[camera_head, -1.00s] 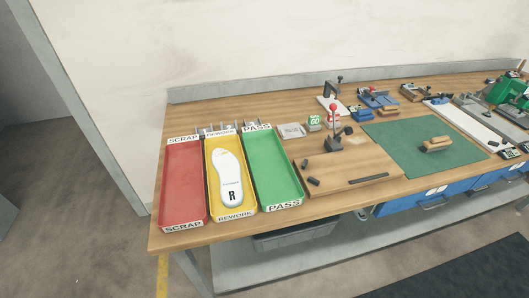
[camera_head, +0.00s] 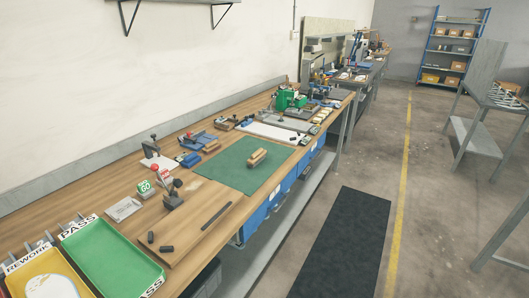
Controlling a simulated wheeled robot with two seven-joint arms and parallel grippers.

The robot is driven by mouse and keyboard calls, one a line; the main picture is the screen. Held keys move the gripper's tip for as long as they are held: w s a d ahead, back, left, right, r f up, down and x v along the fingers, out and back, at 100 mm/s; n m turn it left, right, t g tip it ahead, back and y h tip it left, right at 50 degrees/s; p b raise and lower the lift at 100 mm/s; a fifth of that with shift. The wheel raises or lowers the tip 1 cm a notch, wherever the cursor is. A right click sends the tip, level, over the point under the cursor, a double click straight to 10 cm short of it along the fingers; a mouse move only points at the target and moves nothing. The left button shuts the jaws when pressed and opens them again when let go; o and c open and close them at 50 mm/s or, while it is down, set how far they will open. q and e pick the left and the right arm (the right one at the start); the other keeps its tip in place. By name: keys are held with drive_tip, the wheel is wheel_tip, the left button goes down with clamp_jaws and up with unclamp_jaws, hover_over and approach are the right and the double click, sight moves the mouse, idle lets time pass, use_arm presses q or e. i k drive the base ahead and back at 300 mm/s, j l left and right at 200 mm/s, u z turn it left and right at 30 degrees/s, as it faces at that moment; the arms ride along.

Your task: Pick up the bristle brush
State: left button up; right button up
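A small wooden-backed block that looks like the bristle brush (camera_head: 258,157) lies on the green mat (camera_head: 228,168) near the middle of the workbench. Its bristles are too small to make out. Another small wooden piece (camera_head: 211,146) lies by the mat's left far edge, beside blue fixtures; I cannot tell whether it is a brush. Neither of my grippers is in view.
The green PASS tray (camera_head: 112,262) and yellow REWORK tray (camera_head: 45,270) stand at the near left. A green machine (camera_head: 290,98) is farther along. Clear floor with a dark mat (camera_head: 345,240) lies right of the bench.

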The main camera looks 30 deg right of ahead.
sight(256, 158)
drive_tip(key=z, duration=0.95)
